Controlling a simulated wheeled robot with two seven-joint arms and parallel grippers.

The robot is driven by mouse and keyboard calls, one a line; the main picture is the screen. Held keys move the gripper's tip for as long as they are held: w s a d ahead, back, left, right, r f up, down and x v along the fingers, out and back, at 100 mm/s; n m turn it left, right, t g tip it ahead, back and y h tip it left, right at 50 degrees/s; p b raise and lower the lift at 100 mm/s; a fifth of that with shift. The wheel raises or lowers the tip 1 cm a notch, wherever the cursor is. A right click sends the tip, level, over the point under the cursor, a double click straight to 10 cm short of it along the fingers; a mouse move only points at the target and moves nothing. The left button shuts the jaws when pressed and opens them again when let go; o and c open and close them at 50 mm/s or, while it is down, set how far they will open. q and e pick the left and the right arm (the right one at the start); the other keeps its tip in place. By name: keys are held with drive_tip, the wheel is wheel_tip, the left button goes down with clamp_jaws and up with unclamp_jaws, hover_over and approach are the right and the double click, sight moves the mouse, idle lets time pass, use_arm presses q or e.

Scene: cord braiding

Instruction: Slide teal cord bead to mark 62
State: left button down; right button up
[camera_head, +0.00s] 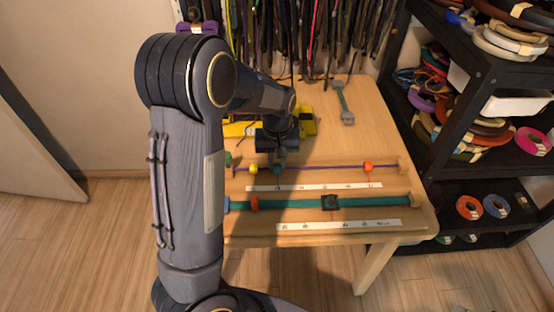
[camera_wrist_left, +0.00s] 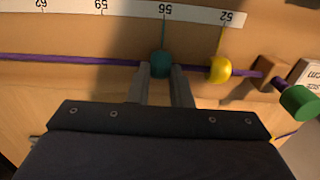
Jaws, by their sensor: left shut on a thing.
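The teal bead (camera_wrist_left: 161,63) sits on the purple cord (camera_wrist_left: 95,60) in line with mark 56 of the white scale strip (camera_wrist_left: 120,11). Mark 62 is at the far left of that strip in the wrist view. My left gripper (camera_wrist_left: 161,70) is shut on the teal bead, one finger on each side. In the head view my left gripper (camera_head: 279,156) comes down over the teal bead (camera_head: 277,169), partly hiding it. My right gripper is not in view.
A yellow bead (camera_wrist_left: 220,69) is close beside, at mark 52, before a wooden block (camera_wrist_left: 267,72) and green end piece (camera_wrist_left: 299,101). An orange bead (camera_head: 368,166) is farther along the cord. A teal strap (camera_head: 290,204) with a dark slider (camera_head: 330,202) runs parallel in front.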

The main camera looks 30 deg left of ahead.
use_arm(q)
drive_tip(key=p, duration=0.3)
approach(322, 170)
wheel_tip(322, 170, down, 5)
drive_tip(key=shift+f, duration=0.1)
drive_tip(key=c, duration=1.3)
unclamp_jaws()
wheel_tip(322, 170, up, 8)
drive_tip(key=shift+f, duration=0.1)
